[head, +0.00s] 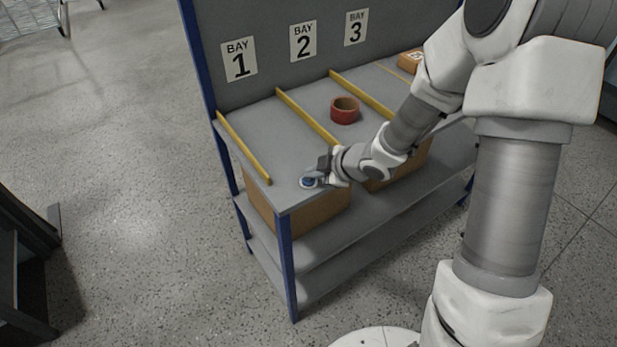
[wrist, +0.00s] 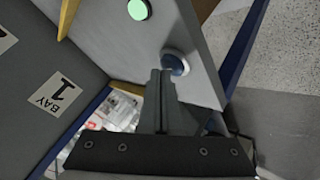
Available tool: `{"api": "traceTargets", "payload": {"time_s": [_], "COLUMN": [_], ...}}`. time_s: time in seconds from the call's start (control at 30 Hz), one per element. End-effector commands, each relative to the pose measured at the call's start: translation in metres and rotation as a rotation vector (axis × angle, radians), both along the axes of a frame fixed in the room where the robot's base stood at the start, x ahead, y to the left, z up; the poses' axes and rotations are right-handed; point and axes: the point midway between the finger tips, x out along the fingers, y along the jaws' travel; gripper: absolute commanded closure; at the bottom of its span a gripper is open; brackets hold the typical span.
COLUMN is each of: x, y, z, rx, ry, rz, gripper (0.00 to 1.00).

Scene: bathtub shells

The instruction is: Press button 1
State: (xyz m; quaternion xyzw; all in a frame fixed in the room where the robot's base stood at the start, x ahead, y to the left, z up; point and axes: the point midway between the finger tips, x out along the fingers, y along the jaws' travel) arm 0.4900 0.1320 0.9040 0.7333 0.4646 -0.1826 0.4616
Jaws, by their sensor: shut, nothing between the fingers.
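A round blue button (head: 307,183) with a pale ring sits near the front edge of the grey shelf top, at the front of the bay 1 strip. It also shows in the wrist view (wrist: 174,64). My gripper (head: 322,178) is shut and empty. In the wrist view my closed fingertips (wrist: 161,72) are right beside the blue button's edge; I cannot tell whether they touch it. A lit green round button (wrist: 138,9) is farther up in the wrist view. No number shows on either button. The BAY 1 sign (head: 239,60) is on the back panel.
Yellow dividers (head: 243,147) split the shelf top (head: 262,118) into bays. A red ring-shaped roll (head: 344,110) lies in another bay, and a cardboard box (head: 411,60) stands at the far right. Larger boxes (head: 310,208) are on the shelf below. Floor (head: 130,180) is open to the left.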

Motion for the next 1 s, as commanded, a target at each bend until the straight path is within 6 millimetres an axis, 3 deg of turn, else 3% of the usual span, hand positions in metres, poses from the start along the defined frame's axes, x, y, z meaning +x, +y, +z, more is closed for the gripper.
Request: {"api": "traceTargets", "payload": {"time_s": [0.47, 1.0], "x": [0.0, 0.0], "y": [0.0, 0.0], "z": [-0.003, 0.009], "rx": [0.0, 0.0], "ry": [0.0, 0.0], "rz": [0.0, 0.0], "gripper": [1.0, 1.0]}}
